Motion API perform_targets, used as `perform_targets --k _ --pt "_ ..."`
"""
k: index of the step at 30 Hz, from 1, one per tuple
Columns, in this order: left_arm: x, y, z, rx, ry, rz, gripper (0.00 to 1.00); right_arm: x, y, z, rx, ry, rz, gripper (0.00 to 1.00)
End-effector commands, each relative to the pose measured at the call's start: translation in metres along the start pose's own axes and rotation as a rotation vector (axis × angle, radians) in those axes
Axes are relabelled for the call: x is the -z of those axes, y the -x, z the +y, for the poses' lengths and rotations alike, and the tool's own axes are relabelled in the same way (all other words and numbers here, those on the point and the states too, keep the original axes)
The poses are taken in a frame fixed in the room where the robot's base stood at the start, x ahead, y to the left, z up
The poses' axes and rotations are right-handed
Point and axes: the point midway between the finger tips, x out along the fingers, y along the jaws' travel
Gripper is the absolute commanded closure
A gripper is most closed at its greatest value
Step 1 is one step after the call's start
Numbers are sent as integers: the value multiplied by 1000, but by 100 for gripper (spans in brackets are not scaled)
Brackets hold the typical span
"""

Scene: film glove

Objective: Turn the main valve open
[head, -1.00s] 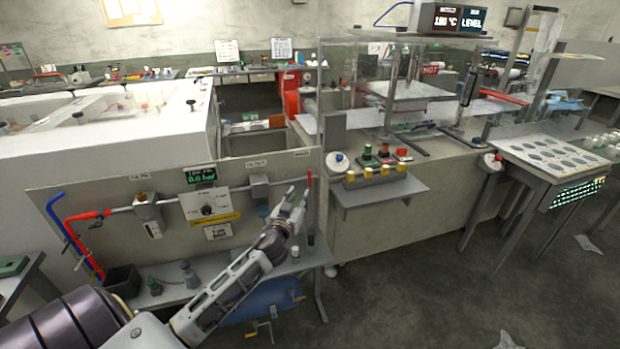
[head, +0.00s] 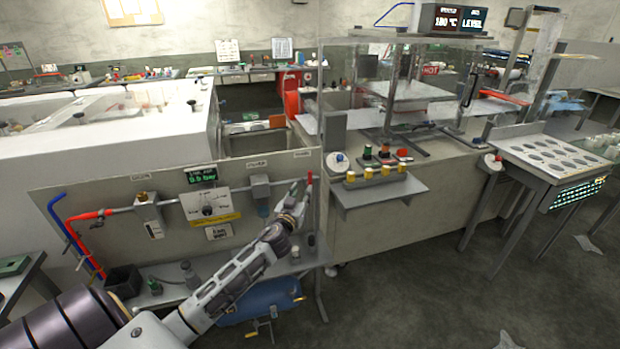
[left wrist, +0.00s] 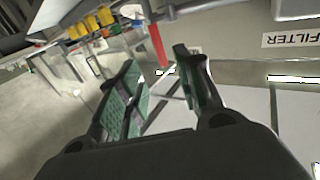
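A red lever handle (head: 309,182) stands upright at the right end of the grey pipe on the panel; I take it for the main valve. In the left wrist view the red handle (left wrist: 158,46) shows just beyond the fingertips, towards the top. My left gripper (head: 296,189) is close to the handle, slightly left of it in the head view. In the left wrist view its green-padded fingers (left wrist: 158,75) are apart with nothing held between them. I cannot tell whether a finger touches the handle. My right gripper is out of view.
The panel (head: 110,235) carries the pipe, a filter unit (head: 261,189), a dial plate (head: 207,204) and a green-lit display (head: 201,175). A blue tank (head: 262,300) lies beneath its shelf.

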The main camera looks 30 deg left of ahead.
Motion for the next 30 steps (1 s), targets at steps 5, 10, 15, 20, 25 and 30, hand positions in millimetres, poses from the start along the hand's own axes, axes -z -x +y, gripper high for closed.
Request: perform_targets --k 5,10,15,20,25,30 --pt "0 -14 0 0 -1 0 65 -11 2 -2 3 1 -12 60" --pt "1 -27 0 0 0 0 65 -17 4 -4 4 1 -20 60" --pt "1 -39 0 0 0 1 65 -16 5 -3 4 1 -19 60" --pt "0 -51 0 0 0 0 65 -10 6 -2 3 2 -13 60" --pt "0 -63 0 0 -1 0 65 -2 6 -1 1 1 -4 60" --pt "0 -75 0 0 0 0 65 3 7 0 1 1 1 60"
